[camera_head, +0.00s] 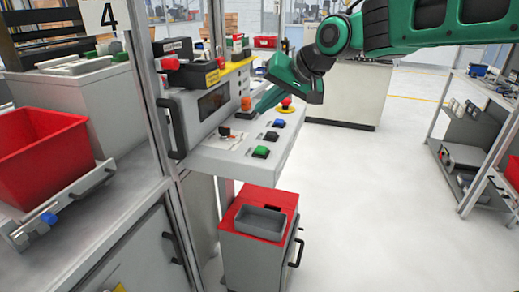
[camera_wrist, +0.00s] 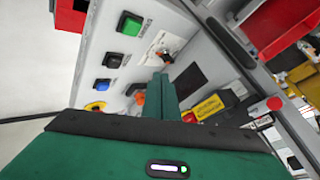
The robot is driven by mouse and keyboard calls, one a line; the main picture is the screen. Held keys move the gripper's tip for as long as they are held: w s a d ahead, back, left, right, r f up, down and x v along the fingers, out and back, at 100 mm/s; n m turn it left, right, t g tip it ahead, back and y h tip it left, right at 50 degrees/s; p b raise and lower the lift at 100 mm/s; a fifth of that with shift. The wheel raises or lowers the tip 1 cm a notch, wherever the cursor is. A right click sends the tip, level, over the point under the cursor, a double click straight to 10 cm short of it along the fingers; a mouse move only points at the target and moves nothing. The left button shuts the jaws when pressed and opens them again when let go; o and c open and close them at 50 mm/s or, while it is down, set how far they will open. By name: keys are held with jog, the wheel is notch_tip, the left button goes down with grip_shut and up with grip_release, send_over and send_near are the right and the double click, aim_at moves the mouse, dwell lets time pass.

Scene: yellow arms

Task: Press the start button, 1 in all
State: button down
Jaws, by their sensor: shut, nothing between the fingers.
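A green square button (camera_head: 261,152) sits at the near end of the sloping control panel (camera_head: 228,160); it also shows at the top of the wrist view (camera_wrist: 131,23). Its label is too small to read. A red stop knob on a yellow disc (camera_head: 286,105) is at the far end. My gripper (camera_head: 256,112) is shut and empty, over the far part of the panel, beside an orange part (camera_head: 246,103). In the wrist view its fingers (camera_wrist: 165,88) are apart from the green button.
A machine front with a dark window (camera_head: 212,101) and a handle rises behind the panel. Below stands a red-topped cabinet (camera_head: 245,203) with a grey tray. A red bin (camera_head: 45,150) is at left, shelves (camera_head: 475,130) at right. The floor in front is clear.

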aim_at(264, 150)
jog(key=shift+f, duration=4.4)
jog(key=shift+f, duration=0.1)
jog(key=shift+s+f, duration=0.15)
jog(key=shift+f, duration=0.15)
jog(key=shift+f, duration=0.45)
jog(key=shift+r, duration=0.9)
